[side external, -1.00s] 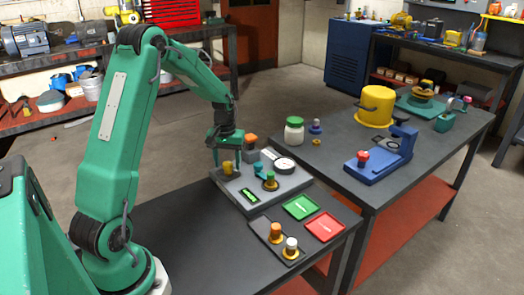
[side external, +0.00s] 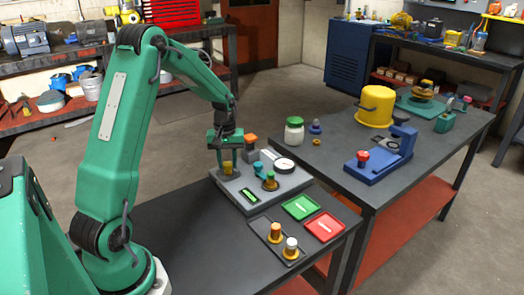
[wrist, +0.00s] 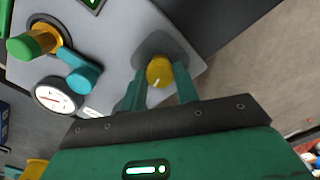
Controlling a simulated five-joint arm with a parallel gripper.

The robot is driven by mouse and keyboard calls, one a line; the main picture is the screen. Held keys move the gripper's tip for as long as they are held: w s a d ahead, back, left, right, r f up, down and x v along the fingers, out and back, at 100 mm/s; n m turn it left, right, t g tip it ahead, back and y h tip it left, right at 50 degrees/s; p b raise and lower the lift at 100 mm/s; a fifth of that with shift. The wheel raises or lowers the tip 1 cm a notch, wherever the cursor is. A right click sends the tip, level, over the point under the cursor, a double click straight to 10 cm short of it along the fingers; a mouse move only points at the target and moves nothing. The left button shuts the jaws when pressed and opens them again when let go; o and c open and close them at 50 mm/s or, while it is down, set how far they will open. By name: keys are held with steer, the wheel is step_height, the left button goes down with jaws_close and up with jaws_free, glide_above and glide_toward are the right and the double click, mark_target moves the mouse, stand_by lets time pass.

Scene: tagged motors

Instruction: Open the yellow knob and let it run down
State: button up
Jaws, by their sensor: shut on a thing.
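The yellow knob (side external: 228,168) stands on the grey panel box (side external: 246,211), near its back left corner. In the wrist view the knob (wrist: 159,72) has a pale mark on its top and sits between the two green fingers. My gripper (side external: 226,164) points down over it and is shut on it, one finger on each side. A white round gauge (side external: 285,165) with a needle is on the same box; it also shows in the wrist view (wrist: 56,96). A small green display (side external: 249,196) is at the box's front.
Beside the knob on the box are a teal lever (side external: 263,168) and a green-topped brass piece (side external: 270,182). An orange-topped block (side external: 250,141) stands behind. Green (side external: 300,207) and red (side external: 325,227) trays and a dark holder (side external: 263,228) with two capped pieces lie in front.

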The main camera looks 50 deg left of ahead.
steer(key=n, duration=0.8)
steer(key=shift+r, duration=0.1)
steer(key=n, duration=0.3)
steer(key=shift+n, duration=2.2)
steer(key=o, duration=1)
steer(key=shift+c, duration=0.2)
